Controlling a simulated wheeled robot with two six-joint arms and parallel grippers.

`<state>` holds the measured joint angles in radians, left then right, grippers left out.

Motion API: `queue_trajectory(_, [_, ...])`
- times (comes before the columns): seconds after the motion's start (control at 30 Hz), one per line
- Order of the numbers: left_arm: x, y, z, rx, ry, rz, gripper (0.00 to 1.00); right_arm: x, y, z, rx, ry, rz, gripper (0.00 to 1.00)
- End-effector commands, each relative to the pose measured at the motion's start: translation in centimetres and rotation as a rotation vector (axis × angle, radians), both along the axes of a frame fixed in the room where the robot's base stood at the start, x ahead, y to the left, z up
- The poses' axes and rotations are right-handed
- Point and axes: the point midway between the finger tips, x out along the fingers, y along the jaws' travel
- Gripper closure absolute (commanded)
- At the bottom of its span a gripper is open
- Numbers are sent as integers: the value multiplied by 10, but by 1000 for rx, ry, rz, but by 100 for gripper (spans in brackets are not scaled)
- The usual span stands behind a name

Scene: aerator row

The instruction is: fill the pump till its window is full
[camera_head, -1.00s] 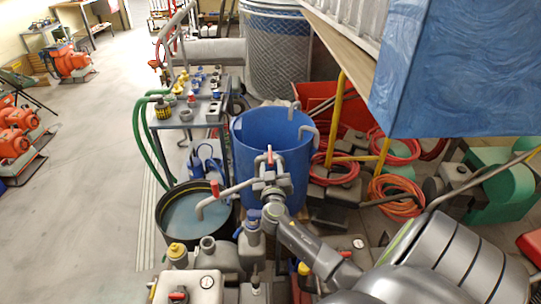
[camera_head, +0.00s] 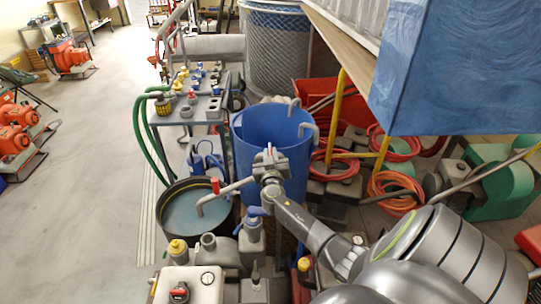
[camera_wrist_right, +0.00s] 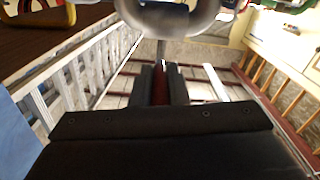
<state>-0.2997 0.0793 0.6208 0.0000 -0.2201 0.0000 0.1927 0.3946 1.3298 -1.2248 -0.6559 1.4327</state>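My right gripper (camera_head: 269,160) is over the front of the blue barrel. In the right wrist view its fingers (camera_wrist_right: 160,88) are close together with a narrow red piece, like a lever, between them. A grey pipe with a bent spout (camera_head: 235,187) and a red handle (camera_head: 215,185) runs left from beside the gripper, over a black tub (camera_head: 162,225) of water. Grey pump bodies stand below, one with an open neck (camera_head: 208,242). A pale housing (camera_head: 178,284) has a small round disc on top. I cannot tell which is the pump to fill, nor read its window. My left gripper is out of view.
The blue barrel (camera_head: 243,128) stands behind the gripper. A small bench (camera_head: 205,108) with fittings is behind the tub. Red hoses (camera_head: 395,192) and pipes crowd the right. A blue block (camera_head: 455,70) hangs at upper right.

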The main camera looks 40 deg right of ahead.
Motion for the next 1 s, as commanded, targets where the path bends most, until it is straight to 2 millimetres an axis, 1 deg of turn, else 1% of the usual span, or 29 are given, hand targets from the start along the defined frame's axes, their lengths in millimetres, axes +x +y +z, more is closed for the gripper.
queue_trajectory(0.03, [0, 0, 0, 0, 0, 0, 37, 0, 0, 0, 0, 0, 0, 93])
queue_trajectory(0.1, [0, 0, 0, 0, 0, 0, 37, 0, 0, 0, 0, 0, 0, 100])
queue_trajectory(0.37, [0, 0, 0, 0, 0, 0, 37, 0, 0, 0, 1, 1, 0, 100])
queue_trajectory(0.57, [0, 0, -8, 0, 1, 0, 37, 1, 2, -3, 2, -2, -25, 100])
queue_trajectory(0.77, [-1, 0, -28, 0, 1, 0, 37, 5, 6, -6, 4, -4, -104, 100])
queue_trajectory(1.0, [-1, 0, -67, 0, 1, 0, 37, 11, 11, -9, 4, -4, -258, 100])
